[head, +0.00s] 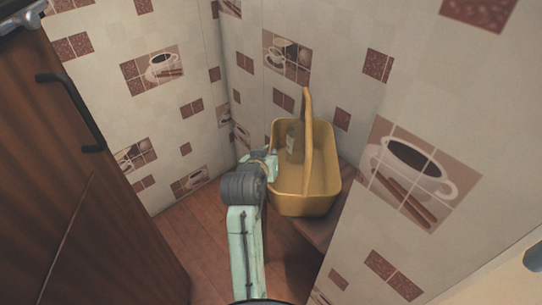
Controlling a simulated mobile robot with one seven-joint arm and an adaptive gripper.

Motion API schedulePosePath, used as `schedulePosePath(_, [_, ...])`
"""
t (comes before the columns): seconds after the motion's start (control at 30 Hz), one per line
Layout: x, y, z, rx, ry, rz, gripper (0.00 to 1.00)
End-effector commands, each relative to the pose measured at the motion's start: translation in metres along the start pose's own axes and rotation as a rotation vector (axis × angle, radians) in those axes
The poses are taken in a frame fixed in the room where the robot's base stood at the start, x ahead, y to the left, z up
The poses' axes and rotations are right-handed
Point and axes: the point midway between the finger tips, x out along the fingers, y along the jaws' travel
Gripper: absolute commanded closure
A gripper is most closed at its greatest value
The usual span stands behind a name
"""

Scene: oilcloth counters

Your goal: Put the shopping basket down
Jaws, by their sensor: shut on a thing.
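The yellow shopping basket (305,205) is upright in the corner, right of the middle of the head view, with its arched handle raised. My gripper (273,160) is at the basket's left side and is shut on it; my wrist partly hides the fingers and that side of the basket.
A dark wooden cabinet (100,215) with black handles stands on the left. Tiled walls with coffee-cup pictures close in behind and to the right. The wooden floor (190,225) is clear between the cabinet and my arm.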

Motion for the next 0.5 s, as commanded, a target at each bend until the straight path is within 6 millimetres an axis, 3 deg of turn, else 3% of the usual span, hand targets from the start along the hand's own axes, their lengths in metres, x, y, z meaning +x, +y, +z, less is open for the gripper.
schedulePosePath(0.47, [0.0086, 0.0008, 0.0088, 0.000, 0.007, 0.001, 1.00])
schedulePosePath(0.5, [0.0098, 0.0001, 0.0116, 0.000, 0.001, 0.000, 0.91])
